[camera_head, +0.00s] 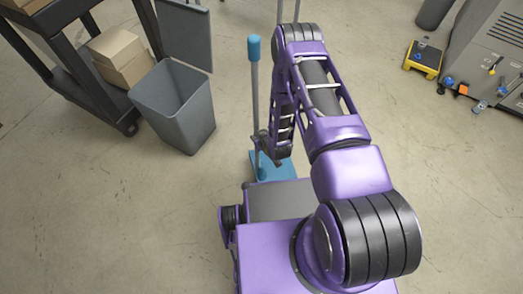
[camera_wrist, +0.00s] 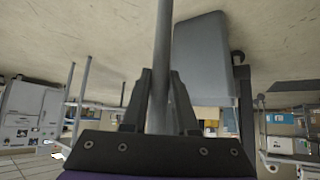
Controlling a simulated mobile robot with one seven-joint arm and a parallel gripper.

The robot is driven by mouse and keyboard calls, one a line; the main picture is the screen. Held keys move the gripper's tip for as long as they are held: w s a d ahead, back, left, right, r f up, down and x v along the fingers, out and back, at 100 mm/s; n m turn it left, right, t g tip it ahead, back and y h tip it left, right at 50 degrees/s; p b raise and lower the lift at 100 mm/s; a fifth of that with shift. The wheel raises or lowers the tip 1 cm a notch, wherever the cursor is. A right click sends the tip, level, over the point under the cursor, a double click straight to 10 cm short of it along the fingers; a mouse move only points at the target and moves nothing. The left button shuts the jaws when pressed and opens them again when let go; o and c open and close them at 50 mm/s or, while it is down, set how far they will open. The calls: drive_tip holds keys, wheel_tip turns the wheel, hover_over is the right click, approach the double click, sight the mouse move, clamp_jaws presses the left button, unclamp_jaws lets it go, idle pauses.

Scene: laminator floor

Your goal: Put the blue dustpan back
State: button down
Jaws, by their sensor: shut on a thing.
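The blue dustpan has a long grey pole with a blue grip (camera_head: 254,48) at its top and a blue pan (camera_head: 272,168) at its bottom. It stands roughly upright, left of my arm. My gripper (camera_head: 263,146) is shut on the pole, low down and a little above the pan. In the wrist view the pole (camera_wrist: 162,50) runs between the two dark fingers of my gripper (camera_wrist: 160,95). The pan is partly hidden by my arm and base, and I cannot tell whether it touches the floor.
A grey open bin (camera_head: 178,108) stands left of the dustpan; it also shows in the wrist view (camera_wrist: 203,58). A dark shelf cart (camera_head: 75,75) with cardboard boxes (camera_head: 118,54) is at the upper left. A yellow item (camera_head: 424,57) lies by a grey machine (camera_head: 490,50) at the right.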

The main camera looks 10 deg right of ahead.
drive_tip(key=shift+f+b, duration=0.45)
drive_tip(key=shift+f, duration=2.05)
drive_tip(key=c, duration=0.7)
unclamp_jaws()
